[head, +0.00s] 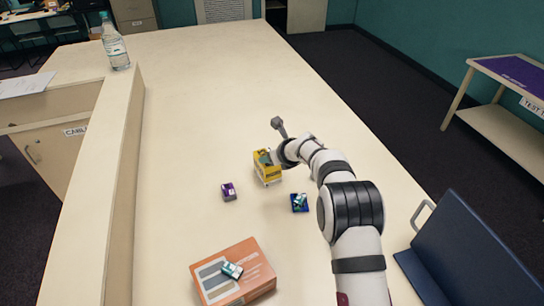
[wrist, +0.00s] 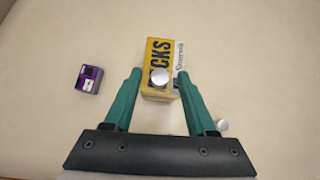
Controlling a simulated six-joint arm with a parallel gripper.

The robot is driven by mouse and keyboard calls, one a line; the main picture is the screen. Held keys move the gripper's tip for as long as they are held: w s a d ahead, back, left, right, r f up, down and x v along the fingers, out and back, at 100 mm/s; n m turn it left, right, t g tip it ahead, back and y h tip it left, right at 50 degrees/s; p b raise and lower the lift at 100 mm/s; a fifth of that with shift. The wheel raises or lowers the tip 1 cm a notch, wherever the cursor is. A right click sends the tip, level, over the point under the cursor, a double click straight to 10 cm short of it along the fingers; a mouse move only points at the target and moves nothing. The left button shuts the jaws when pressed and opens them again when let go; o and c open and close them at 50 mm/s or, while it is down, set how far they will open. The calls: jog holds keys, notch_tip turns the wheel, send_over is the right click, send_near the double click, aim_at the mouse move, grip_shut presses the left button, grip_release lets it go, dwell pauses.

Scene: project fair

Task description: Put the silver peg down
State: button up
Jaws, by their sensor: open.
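The silver peg (wrist: 160,77) shows in the wrist view as a round, shiny top over the yellow box (wrist: 156,54). I cannot tell whether it rests on the box or stands in it. My gripper (wrist: 159,73) is open, with one green finger on each side of the peg and a visible gap to both. In the head view my gripper (head: 265,157) is at the yellow box (head: 268,170), and I cannot make out the peg there.
A small purple block (head: 229,191) lies left of the box. A blue block (head: 299,202) lies right, near my arm. An orange box (head: 240,283) with a teal-and-white piece (head: 232,270) is in front. A pale round thing (wrist: 222,124) is beside the right finger. The far table is clear.

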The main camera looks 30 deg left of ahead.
jog(key=s+d+r+n+g, duration=0.1)
jog(key=s+d+r+n, duration=0.2)
jog(key=s+d+r, duration=0.4)
jog(key=s+d+r+n, duration=0.3)
jog(key=s+d+r, duration=0.2)
jog(key=d+r, duration=0.3)
jog(key=s+d+f+n+g+h, duration=0.1)
jog(key=s+d+n+g+h, duration=0.1)
jog(key=s+d+n, duration=0.4)
jog(key=s+d+f+n+g+h, duration=0.2)
jog(key=s+d+n, duration=0.5)
jog(key=s+d, duration=0.9)
jog(key=s+h, duration=0.1)
jog(key=s, duration=0.6)
jog(key=shift+h, duration=0.3)
